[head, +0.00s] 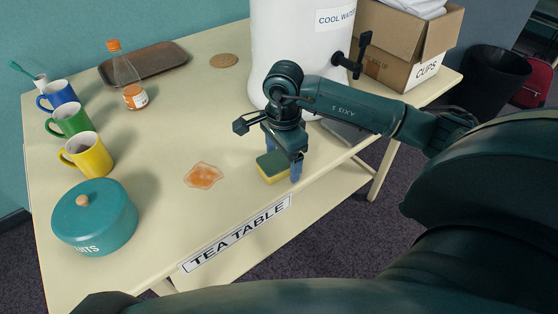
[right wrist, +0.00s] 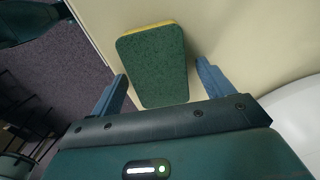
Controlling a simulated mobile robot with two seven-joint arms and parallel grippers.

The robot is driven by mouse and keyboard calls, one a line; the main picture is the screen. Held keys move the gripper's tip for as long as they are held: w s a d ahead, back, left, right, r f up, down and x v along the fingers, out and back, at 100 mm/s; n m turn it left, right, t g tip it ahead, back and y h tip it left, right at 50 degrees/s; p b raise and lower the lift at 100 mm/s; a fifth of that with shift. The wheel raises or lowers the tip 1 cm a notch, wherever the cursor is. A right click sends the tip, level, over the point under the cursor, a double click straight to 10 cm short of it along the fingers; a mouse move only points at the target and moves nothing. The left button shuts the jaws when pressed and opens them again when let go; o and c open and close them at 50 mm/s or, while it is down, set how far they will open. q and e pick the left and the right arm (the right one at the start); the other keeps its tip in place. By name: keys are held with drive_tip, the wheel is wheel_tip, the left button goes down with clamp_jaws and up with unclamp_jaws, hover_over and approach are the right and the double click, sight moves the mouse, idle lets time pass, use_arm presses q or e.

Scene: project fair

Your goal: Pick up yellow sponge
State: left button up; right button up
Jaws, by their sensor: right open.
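The yellow sponge (head: 270,170) with a green scouring top lies on the tea table near its front edge. My right gripper (head: 282,158) is above it, pointing down, with one blue finger on each side. In the right wrist view the sponge (right wrist: 154,66) shows its green face with a thin yellow edge, between and slightly beyond the two open fingers of the right gripper (right wrist: 158,78). I cannot tell from these views whether either finger touches it. My left gripper does not show in the head view.
An orange spill (head: 204,175) lies left of the sponge. A teal pot (head: 94,222), mugs in yellow (head: 88,157), green (head: 69,122) and blue (head: 58,95), a bottle (head: 127,75) and a brown tray (head: 150,61) stand further left. A white water cooler (head: 290,35) stands behind.

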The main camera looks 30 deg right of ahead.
sight(282, 157)
drive_tip(key=c, duration=1)
drive_tip(key=shift+r, duration=0.15)
drive_tip(key=shift+c, duration=0.2)
wheel_tip(282, 157, up, 10)
drive_tip(key=shift+f+b, duration=0.1)
drive_tip(key=shift+b, duration=0.5)
drive_tip(key=o, duration=0.3)
drive_tip(key=shift+c, duration=1.3)
